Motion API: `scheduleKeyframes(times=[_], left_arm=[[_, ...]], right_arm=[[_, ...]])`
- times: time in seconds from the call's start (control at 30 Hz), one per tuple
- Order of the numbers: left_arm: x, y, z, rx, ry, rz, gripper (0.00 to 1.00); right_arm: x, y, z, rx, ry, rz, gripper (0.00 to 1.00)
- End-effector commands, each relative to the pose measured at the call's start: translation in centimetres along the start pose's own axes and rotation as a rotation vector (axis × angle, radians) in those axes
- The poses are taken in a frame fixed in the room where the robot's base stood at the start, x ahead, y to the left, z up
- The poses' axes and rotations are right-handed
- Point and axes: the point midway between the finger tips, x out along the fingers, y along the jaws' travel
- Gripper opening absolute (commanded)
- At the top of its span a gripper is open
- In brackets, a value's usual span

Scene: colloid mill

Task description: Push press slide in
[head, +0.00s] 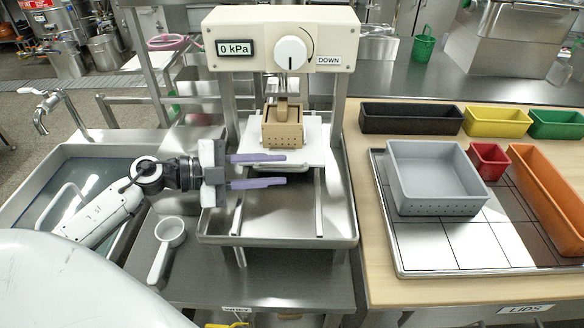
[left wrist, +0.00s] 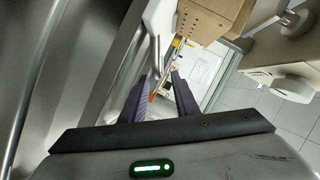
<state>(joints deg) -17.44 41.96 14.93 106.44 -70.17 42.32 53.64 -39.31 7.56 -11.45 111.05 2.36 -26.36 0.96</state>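The press (head: 284,40) has a cream head with a 0 kPa display, a round knob and a DOWN label. Its white slide (head: 300,138) lies on rails below the head and carries a brown perforated box (head: 283,130). The box also shows at the top of the left wrist view (left wrist: 212,18). My left gripper (head: 276,170) comes in from the left, in front of the box and close to the slide's front edge. Its two purple fingers are apart with nothing between them. I cannot tell whether they touch the slide. My right gripper is not in view.
A steel tray (head: 340,226) lies under the slide. A sink (head: 60,180) and a white ladle (head: 168,240) are at left. At right, a grey perforated bin (head: 440,207) stands on a tray, with coloured bins (head: 495,121) around it.

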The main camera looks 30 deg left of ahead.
Motion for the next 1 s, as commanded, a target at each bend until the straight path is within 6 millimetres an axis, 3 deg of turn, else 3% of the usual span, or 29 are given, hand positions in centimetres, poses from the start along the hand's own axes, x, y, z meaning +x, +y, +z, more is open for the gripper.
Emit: scheduleKeyframes(times=[0.1, 0.27, 0.63, 0.8, 1.0], left_arm=[[2.1, -0.2, -0.1, 0.0, 0.003, -0.003, 0.28], [3.9, 0.0, -0.1, -0.001, 0.003, 0.0, 0.28], [4.5, 0.1, -0.1, -0.001, 0.002, 0.002, 0.28], [4.5, 0.1, -0.1, -0.001, 0.002, 0.002, 0.01], [4.5, 0.1, -0.1, -0.002, 0.003, 0.003, 0.0]], right_arm=[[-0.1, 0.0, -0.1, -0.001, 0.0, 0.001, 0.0], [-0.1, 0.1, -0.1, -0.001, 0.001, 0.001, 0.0], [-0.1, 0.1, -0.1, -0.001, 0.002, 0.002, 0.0], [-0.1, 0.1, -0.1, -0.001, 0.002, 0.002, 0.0], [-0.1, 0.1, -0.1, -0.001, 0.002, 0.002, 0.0]])
